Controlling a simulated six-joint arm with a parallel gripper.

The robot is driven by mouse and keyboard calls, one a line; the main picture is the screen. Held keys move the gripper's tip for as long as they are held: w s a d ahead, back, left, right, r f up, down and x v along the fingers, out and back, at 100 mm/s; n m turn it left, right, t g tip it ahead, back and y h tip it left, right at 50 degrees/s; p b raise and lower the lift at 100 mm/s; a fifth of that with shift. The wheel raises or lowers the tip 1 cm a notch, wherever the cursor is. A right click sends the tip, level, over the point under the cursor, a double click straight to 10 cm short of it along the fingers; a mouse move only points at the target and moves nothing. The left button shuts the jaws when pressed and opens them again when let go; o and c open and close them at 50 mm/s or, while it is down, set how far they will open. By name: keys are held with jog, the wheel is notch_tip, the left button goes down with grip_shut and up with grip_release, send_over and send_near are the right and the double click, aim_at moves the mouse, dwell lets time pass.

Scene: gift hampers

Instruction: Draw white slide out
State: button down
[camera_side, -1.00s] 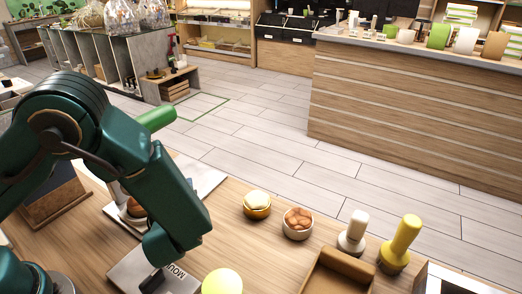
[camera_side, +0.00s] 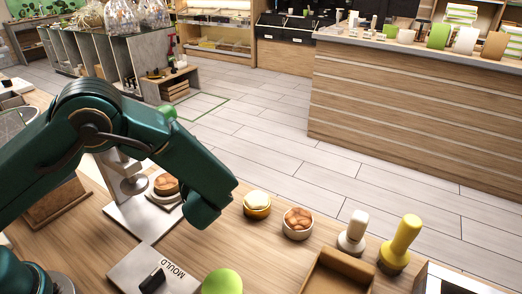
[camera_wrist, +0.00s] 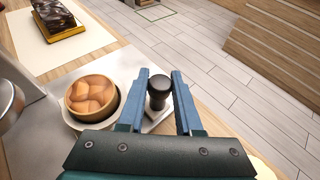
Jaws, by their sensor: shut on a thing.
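The white slide (camera_wrist: 104,117) carries a round bowl of brown pieces (camera_wrist: 92,95) in the wrist view. The bowl also shows in the side view (camera_side: 166,184), to the right of the metal press head (camera_side: 134,184) and clear of it. A black knob (camera_wrist: 158,88) stands on the slide's right end. My gripper (camera_wrist: 160,76) has its blue fingers on either side of this knob and is shut on it. In the side view my arm hides the fingertips and part of the slide. The press head edge (camera_wrist: 8,103) shows at the wrist view's left.
Two filled bowls (camera_side: 257,204) (camera_side: 298,223) stand right of my gripper, then a white stamp (camera_side: 353,232) and a yellow one (camera_side: 402,243). A plate marked MOULD (camera_side: 178,284) and a green ball (camera_side: 222,282) lie in front. A dark block (camera_wrist: 58,17) lies beyond the press.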

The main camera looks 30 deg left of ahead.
jog(key=c, duration=0.6)
grip_release()
jog(key=shift+d, duration=0.1)
jog(key=shift+v, duration=2.55)
